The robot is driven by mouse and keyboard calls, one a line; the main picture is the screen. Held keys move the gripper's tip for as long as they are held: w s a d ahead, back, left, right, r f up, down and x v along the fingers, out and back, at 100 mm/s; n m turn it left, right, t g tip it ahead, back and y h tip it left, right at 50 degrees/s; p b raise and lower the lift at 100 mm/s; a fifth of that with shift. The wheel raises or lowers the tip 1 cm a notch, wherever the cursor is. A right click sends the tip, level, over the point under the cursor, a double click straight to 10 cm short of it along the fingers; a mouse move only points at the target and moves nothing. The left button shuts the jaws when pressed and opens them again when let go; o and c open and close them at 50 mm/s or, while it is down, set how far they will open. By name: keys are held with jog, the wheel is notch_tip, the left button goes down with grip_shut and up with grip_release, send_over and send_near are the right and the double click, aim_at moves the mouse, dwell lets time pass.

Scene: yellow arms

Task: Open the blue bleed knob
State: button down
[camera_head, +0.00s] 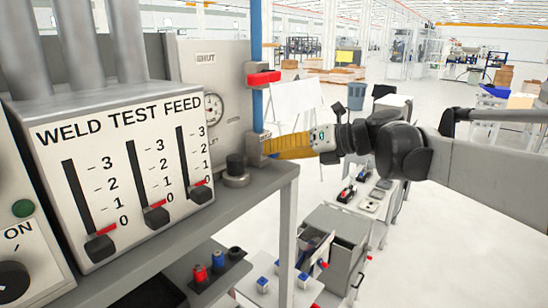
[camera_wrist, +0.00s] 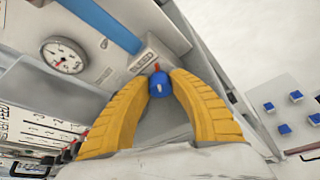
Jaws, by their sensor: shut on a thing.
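The blue bleed knob (camera_wrist: 159,84) shows in the wrist view between the tips of my gripper (camera_wrist: 160,90). It has a white mark on its face and a small red piece above it. The two yellow fingers are closed in on it from both sides. In the head view my gripper (camera_head: 264,147) reaches left to the panel at the foot of the blue pipe (camera_head: 257,108). The knob is hidden by the fingers there.
A gauge (camera_head: 213,108) sits on the panel left of the pipe. A red handle (camera_head: 263,79) crosses the pipe above my gripper. A black knob (camera_head: 236,168) stands on the shelf below. The weld test feed box (camera_head: 122,150) is at the left. Open floor lies right.

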jog(key=shift+f+m+y+b, duration=0.1)
jog(key=shift+m+y+b, duration=0.4)
jog(key=shift+m+b, duration=0.15)
jog(key=shift+m+g, duration=0.25)
jog(key=shift+g, duration=0.05)
jog(key=c, duration=1.1)
grip_release()
jog(key=shift+c, duration=0.2)
jog(key=shift+d, duration=0.1)
jog(key=v, duration=1.2)
